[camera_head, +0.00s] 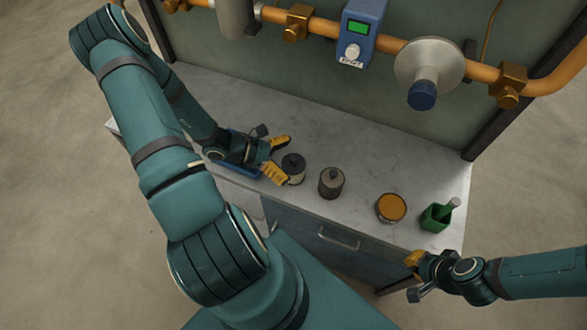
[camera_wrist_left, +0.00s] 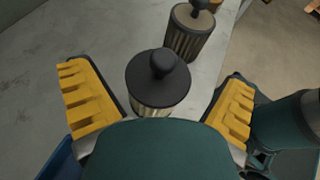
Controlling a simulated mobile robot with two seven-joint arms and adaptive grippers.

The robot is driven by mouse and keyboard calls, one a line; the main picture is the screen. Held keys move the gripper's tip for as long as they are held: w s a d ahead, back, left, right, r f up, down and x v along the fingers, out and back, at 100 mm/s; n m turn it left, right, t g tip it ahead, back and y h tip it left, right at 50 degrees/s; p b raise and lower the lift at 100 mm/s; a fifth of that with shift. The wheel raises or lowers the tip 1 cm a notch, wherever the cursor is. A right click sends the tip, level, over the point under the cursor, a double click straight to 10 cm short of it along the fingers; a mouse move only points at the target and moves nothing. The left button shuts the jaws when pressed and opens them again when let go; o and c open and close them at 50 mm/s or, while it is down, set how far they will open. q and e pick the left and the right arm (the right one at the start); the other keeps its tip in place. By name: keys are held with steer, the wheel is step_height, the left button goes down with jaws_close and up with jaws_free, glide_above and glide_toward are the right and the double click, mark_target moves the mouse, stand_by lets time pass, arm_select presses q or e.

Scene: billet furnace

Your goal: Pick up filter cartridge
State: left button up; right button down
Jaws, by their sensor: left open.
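A filter cartridge (camera_head: 293,168) with a black knobbed cap and a pale pleated body stands upright on the bench. It also shows in the left wrist view (camera_wrist_left: 158,82). A second, browner pleated cartridge (camera_head: 331,183) with a dark knob stands to its right, and in the left wrist view (camera_wrist_left: 190,30) it is farther off. My left gripper (camera_head: 279,158) is open, its yellow fingers on either side of the nearer cartridge with gaps visible in the wrist view. My right gripper (camera_head: 414,266) is at the bench's front right; its finger gap is hidden.
An orange-topped round tin (camera_head: 391,208) and a green holder (camera_head: 436,217) stand on the right of the grey bench (camera_head: 400,160). A blue tray (camera_head: 236,167) lies under my left wrist. An orange pipe (camera_head: 390,43) with a blue meter (camera_head: 360,28) runs along the back.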

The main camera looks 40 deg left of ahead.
mark_target(300, 163)
arm_select(q)
steer(key=shift+x, duration=1.95)
steer(key=shift+s+f, duration=0.1)
steer(key=c, duration=1.2)
